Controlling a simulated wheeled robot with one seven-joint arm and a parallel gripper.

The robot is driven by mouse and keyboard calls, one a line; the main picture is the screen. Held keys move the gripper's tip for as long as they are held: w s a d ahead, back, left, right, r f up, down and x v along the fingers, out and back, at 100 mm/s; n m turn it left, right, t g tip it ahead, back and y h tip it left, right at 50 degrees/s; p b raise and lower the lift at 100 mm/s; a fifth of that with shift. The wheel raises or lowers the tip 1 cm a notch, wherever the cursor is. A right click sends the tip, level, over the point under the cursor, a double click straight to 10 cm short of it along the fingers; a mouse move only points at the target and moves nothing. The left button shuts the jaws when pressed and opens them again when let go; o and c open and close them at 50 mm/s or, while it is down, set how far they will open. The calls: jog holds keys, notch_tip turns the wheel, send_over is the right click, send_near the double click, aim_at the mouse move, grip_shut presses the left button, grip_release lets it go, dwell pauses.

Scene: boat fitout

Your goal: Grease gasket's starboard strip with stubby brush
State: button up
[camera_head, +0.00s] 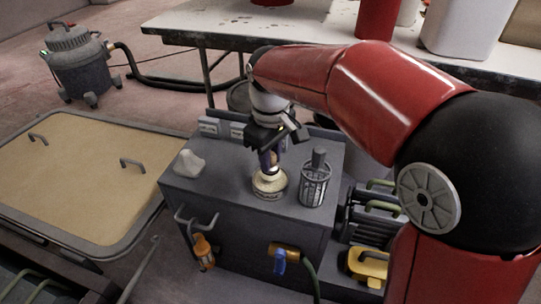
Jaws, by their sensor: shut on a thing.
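My gripper (268,150) is above the grey cabinet top, shut on the handle of a brush (270,163), which looks like the stubby brush. The brush points down, and its lower end is at the mouth of a small cream-coloured pot (269,188). I cannot tell how deep the bristles are in the pot. A large tan hatch-like panel (75,180) with a grey rim lies at the left. I cannot make out a separate gasket strip or any grease on it.
The grey cabinet (225,185) also carries a white crumpled cloth (189,163) left of the pot and a wire holder (315,182) right of it. An orange bottle (204,250) hangs on its front. A long table (215,25) stands behind. A grey vacuum (76,62) is at back left.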

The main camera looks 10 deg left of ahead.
jog(key=shift+r+p, duration=1.95)
jog(key=shift+r, duration=0.45)
